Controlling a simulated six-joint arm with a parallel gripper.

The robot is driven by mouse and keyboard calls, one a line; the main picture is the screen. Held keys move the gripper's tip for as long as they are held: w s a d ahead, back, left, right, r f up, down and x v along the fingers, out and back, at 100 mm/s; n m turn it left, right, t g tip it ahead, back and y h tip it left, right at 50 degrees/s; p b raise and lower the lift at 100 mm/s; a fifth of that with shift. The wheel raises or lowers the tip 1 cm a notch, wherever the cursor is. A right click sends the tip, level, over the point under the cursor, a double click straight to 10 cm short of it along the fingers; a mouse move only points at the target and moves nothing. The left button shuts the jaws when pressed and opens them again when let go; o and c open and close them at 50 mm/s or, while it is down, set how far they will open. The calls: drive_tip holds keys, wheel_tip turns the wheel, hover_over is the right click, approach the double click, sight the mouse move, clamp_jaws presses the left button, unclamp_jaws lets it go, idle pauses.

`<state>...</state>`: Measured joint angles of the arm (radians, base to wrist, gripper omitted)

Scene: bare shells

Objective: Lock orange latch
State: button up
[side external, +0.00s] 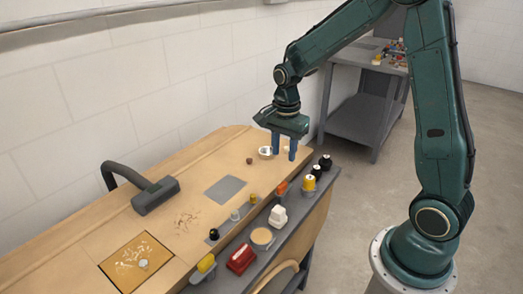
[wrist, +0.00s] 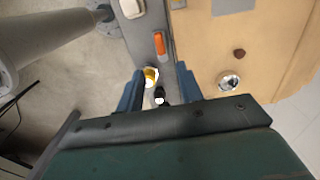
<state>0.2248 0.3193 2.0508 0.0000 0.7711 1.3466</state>
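The orange latch (side external: 281,188) is a small upright-looking piece on the grey strip along the table's near edge. In the wrist view the orange latch (wrist: 159,43) appears as an elongated orange handle on the grey strip, ahead of the fingertips. My gripper (side external: 284,152) hangs above the far right end of the table, with its blue fingers pointing down. In the wrist view my gripper (wrist: 160,72) has its two fingers well apart, with nothing held between them. The latch is beyond the fingers and not touched. Its locked state cannot be told.
A yellow-and-white knob (wrist: 151,74) and black knobs (side external: 325,162) stand near the latch. A white switch (side external: 278,215) and red block (side external: 240,259) share the strip. A round metallic piece (wrist: 229,81) lies on the wooden table (side external: 120,235). A dark hammer-shaped fixture (side external: 155,194) stands left.

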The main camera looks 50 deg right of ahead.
sight(282, 184)
wheel_tip(282, 184, down, 11)
drive_tip(key=shift+f, duration=0.15)
idle(0.4)
clamp_jaws()
